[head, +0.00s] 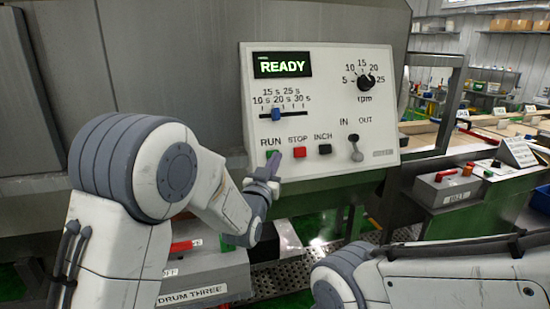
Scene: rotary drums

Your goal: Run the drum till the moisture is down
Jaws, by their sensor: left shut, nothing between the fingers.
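The white control panel (330,95) faces me, and its display (283,65) reads READY. My left gripper (274,166) is shut and empty, with its tips at or just in front of the green RUN button (270,154); I cannot tell whether they touch. The red STOP button (299,153) and black INCH button (325,149) are to the right. The time slider (277,114) has a blue knob near 20 s. The rpm dial (366,83) and the IN/OUT lever (355,151) are on the right side. My right gripper is out of view.
A grey box labelled DRUM THREE (215,275) with a red handle stands below, partly behind my left arm. Another grey box with a red handle (447,188) is on the green bench at right. Shelves with cartons are at the back right.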

